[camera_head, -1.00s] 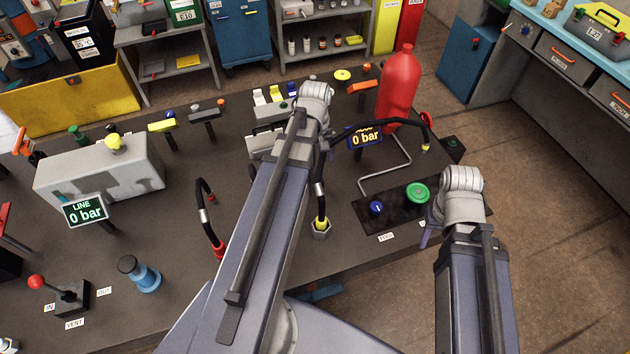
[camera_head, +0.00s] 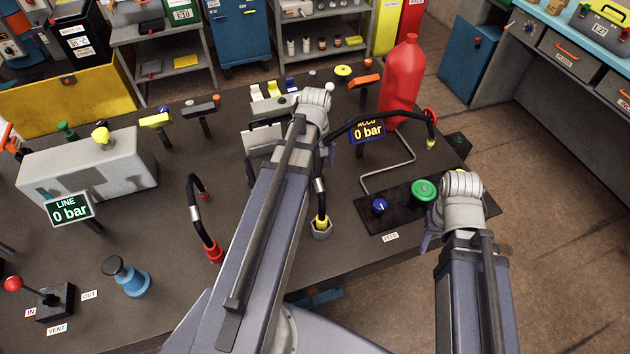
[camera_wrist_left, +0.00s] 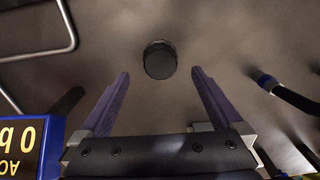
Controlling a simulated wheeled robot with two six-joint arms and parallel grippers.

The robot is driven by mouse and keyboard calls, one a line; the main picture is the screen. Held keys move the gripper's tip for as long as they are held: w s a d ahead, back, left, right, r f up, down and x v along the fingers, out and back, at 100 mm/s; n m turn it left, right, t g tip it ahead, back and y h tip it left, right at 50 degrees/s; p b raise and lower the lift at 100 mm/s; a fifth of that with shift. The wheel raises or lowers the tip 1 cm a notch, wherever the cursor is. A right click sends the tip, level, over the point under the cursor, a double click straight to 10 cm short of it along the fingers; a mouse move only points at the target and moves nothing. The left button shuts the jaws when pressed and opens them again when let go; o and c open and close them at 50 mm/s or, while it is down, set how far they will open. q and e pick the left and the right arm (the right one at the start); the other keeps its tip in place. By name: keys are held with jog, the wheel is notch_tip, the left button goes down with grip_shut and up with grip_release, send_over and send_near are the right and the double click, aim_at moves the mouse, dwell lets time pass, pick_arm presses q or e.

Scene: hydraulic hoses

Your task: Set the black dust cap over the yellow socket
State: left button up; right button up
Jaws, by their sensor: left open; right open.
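The black dust cap (camera_wrist_left: 160,60) is a short dark round piece on the dark bench top in the left wrist view. It lies just beyond the fingertips of my left gripper (camera_wrist_left: 160,75), which is open and empty, its purple fingers spread to either side below the cap. In the head view my left forearm and wrist hide the cap and most of that gripper. A yellow fitting, likely the yellow socket (camera_head: 101,136), stands on top of the grey block (camera_head: 90,172) at the left. My right gripper (camera_head: 425,240) is mostly hidden behind its wrist at the bench's right side.
Black hoses stand on the bench; one has a red end (camera_head: 214,252). The ACCU display (camera_head: 367,130), a red bottle (camera_head: 400,80), and a dark panel with a green knob (camera_head: 423,190) are near my arms. A lever (camera_head: 14,284) and blue plunger (camera_head: 130,280) stand front left.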

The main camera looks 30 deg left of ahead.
aim_at(315, 175)
pick_arm(q)
jog(key=shift+s+d+f+b, duration=0.1)
jog(key=shift+f+b, duration=1.25)
jog(key=shift+s+f+b, duration=0.1)
jog(key=shift+f+b, duration=1.2)
jog(key=shift+r, duration=0.1)
jog(key=c, duration=1.4)
